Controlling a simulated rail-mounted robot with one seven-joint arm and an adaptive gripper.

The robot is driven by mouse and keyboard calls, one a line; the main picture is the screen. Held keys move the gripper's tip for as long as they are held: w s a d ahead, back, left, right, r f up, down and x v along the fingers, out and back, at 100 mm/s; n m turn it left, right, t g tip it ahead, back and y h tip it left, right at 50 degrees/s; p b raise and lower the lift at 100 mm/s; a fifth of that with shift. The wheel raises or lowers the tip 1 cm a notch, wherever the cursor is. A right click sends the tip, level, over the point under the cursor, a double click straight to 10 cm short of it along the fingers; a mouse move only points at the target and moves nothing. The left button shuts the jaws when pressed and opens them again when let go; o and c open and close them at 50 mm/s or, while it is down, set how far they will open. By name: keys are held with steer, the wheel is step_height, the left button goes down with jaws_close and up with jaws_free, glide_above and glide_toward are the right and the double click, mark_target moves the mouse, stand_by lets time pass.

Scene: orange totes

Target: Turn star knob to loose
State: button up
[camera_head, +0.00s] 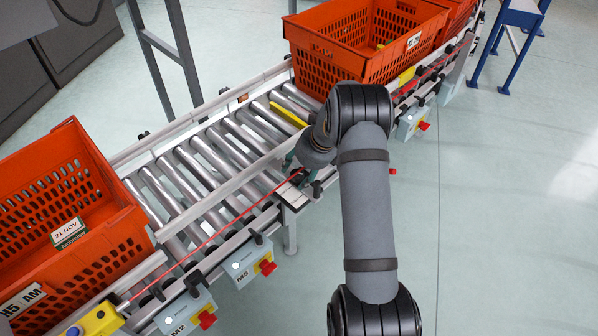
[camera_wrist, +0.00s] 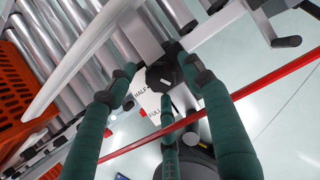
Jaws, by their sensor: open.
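The dark star knob (camera_wrist: 162,76) shows in the wrist view beside a white plate (camera_wrist: 146,108) that reads HALF and FULL. No "loose" word is readable there. My gripper (camera_wrist: 158,88) has dark green fingers with black tips, spread open around the knob. I cannot tell whether any fingertip touches it. In the head view my gripper (camera_head: 299,176) is low at the conveyor's near side rail, over a light plate. The knob is hard to make out there, mostly hidden by my gripper and wrist.
A red cord (camera_wrist: 258,86) runs along the rail close by my fingers. Orange totes stand on the roller conveyor at left (camera_head: 112,190) and at back right (camera_head: 358,72). Boxes with red buttons, M5 (camera_head: 240,268) and M2 (camera_head: 178,318), hang on the near side.

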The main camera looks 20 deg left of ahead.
steer(key=c, duration=0.3)
steer(key=c, duration=0.8)
steer(key=shift+r, duration=0.1)
